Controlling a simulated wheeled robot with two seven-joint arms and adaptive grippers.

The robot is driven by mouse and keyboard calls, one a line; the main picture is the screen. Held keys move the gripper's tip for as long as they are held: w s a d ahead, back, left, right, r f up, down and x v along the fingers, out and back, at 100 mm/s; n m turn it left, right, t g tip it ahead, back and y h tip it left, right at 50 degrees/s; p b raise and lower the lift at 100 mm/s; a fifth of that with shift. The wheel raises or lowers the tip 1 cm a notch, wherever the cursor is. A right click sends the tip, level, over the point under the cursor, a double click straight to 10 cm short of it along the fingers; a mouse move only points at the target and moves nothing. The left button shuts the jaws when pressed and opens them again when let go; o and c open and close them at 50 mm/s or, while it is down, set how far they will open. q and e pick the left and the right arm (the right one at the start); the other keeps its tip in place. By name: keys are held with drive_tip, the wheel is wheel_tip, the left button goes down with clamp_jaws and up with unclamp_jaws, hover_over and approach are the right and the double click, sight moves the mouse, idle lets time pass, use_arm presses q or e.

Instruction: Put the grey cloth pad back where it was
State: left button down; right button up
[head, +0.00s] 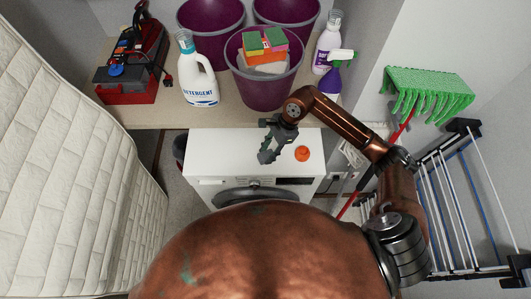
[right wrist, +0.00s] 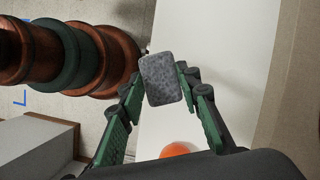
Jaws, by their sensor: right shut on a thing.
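The grey cloth pad (right wrist: 163,79) is a small speckled slab with rounded corners, held between the fingertips of my right gripper in the right wrist view. My right gripper (head: 268,150) is above the white washing machine (head: 220,150) in the head view, left of an orange round object (head: 302,153) on its top. The pad is hard to tell from the dark fingers in the head view. My left gripper is not in view.
A purple bucket (head: 265,92) holding sponges (head: 264,42) stands on the shelf (head: 160,115) behind the gripper. A detergent bottle (head: 198,80), a spray bottle (head: 333,78) and a red toolbox (head: 130,75) are there too. A mattress (head: 60,170) is left; a drying rack (head: 460,200) is right.

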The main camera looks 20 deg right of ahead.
sight(265, 151)
drive_tip(key=w+f, duration=0.1)
drive_tip(key=f, duration=0.1)
drive_tip(key=w+f, duration=0.2)
drive_tip(key=shift+w+f, duration=0.1)
drive_tip(key=shift+w, duration=0.05)
wheel_tip(265, 151, down, 3)
drive_tip(key=shift+w+f+p, duration=0.1)
drive_tip(key=shift+f+p, duration=0.05)
drive_tip(key=shift+p, duration=0.5)
drive_tip(key=o, duration=0.9)
drive_tip(key=shift+o, duration=0.4)
drive_tip(key=b+v, duration=0.2)
drive_tip(key=v, duration=1)
drive_tip(key=shift+w+a, duration=0.1)
